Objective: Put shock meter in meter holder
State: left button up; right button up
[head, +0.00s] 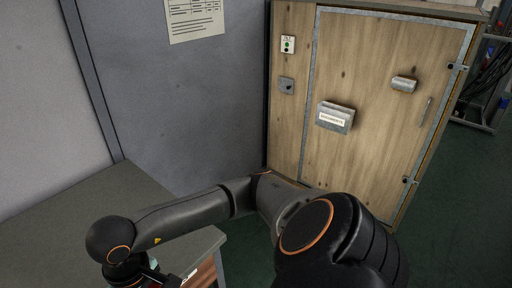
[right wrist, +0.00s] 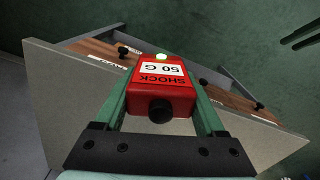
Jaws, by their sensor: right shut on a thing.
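A red shock meter (right wrist: 160,95) with a white label reading "SHOCK 50 G", a black round knob and a small lit green spot shows in the right wrist view. My right gripper (right wrist: 165,100) is shut on it, with a green finger on each side. In the head view my right arm reaches across to the lower left, and its gripper (head: 160,279) is mostly cut off by the bottom edge. A grey open-topped box (head: 336,117) with a white label is on the wooden door; I cannot tell whether it is the meter holder. My left gripper is not in view.
A grey desk (head: 85,225) stands at left; its wooden drawer fronts (right wrist: 225,92) have black knobs and labels. The wooden dryer door (head: 375,150) has a small grey fitting (head: 404,84). A switch plate (head: 288,45) and grey fitting (head: 286,85) are beside it. Green floor is open at right.

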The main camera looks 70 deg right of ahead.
aim_at(402, 87)
jog(key=l+z, duration=0.2)
jog(key=z, duration=2.2)
jog(key=i+l, duration=1.25)
jog(key=l+z, duration=0.05)
jog(key=l, duration=0.05)
